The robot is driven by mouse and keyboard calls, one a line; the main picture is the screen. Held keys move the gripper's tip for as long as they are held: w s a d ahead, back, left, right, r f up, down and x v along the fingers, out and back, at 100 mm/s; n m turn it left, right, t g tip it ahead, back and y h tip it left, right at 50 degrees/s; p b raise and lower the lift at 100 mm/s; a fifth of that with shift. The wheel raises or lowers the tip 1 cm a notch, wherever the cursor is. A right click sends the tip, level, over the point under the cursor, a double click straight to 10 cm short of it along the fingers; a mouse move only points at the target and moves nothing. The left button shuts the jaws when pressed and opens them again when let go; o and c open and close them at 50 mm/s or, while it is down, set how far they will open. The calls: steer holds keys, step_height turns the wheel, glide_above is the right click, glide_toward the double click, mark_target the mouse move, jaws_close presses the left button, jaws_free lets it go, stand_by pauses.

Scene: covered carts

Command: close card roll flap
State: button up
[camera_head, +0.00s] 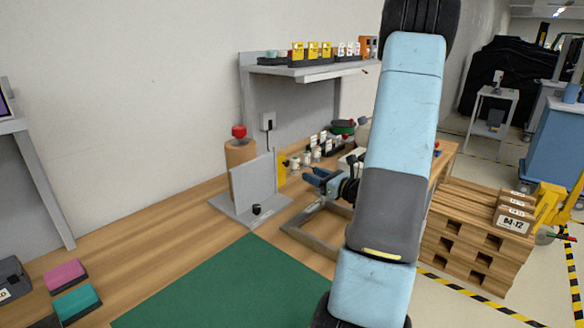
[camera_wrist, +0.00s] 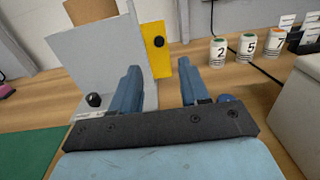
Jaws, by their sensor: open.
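The brown card roll (camera_head: 241,160) stands upright on the workbench with a red knob (camera_head: 239,131) on top. A grey upright panel (camera_head: 254,183), which looks like the flap, stands in front of it on a grey base (camera_head: 233,211). A black knob (camera_head: 256,209) sits low by the panel. In the wrist view the panel (camera_wrist: 98,65) is at left, with part of the roll (camera_wrist: 88,9) behind it. My gripper (camera_wrist: 158,68) is open and empty, right of the panel. Its blue fingers (camera_head: 312,178) also show in the head view. I cannot tell whether the left finger touches the panel.
A yellow plate (camera_wrist: 155,48) stands behind the fingers. Numbered jars (camera_wrist: 247,49) are at right, near a pale box (camera_wrist: 300,105). A green mat (camera_head: 225,290) lies in front. A wall shelf (camera_head: 305,69) hangs above. My arm hides part of the bench.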

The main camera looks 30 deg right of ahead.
mark_target(288, 165)
steer(key=x, duration=0.9)
steer(key=shift+w+a+f, duration=0.1)
steer(key=shift+w+a, duration=0.05)
steer(key=shift+w, duration=0.2)
jaws_close()
